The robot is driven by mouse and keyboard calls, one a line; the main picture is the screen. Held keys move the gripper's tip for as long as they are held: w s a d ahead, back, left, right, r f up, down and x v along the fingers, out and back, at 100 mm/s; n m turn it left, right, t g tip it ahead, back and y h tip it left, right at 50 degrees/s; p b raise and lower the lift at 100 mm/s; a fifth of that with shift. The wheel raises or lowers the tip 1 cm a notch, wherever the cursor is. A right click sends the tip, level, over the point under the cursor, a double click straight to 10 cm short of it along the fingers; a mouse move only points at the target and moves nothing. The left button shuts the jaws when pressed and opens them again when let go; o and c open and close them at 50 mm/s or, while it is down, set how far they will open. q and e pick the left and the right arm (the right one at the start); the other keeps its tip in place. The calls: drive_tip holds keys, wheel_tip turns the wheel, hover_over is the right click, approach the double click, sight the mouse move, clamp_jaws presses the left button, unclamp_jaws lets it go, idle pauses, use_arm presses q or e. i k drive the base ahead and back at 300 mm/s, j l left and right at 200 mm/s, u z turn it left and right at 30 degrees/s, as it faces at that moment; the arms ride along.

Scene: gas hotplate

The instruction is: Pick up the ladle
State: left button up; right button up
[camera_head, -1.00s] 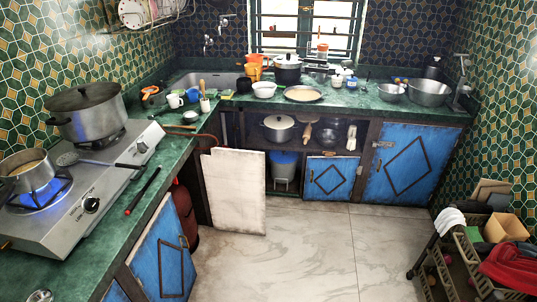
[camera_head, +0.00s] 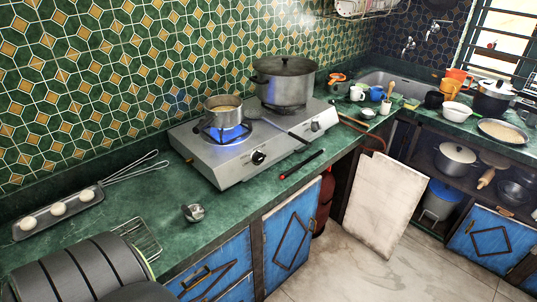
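The ladle (camera_head: 288,130) lies on the gas hotplate (camera_head: 232,170), between the two burners. Its round metal head (camera_head: 254,114) is beside the small pot, and its dark handle points toward the front right edge of the hotplate. Whether the head touches the pot is hard to tell. Neither of my grippers shows in the view.
A small open pot (camera_head: 223,112) sits over a lit blue flame; a large lidded pot (camera_head: 284,82) stands behind. A black stick (camera_head: 302,164) and a small metal item (camera_head: 193,212) lie on the green counter (camera_head: 150,205). Dark round objects (camera_head: 75,272) fill the lower left.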

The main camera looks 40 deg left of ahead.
sight(195, 213)
drive_tip(key=u, duration=1.95)
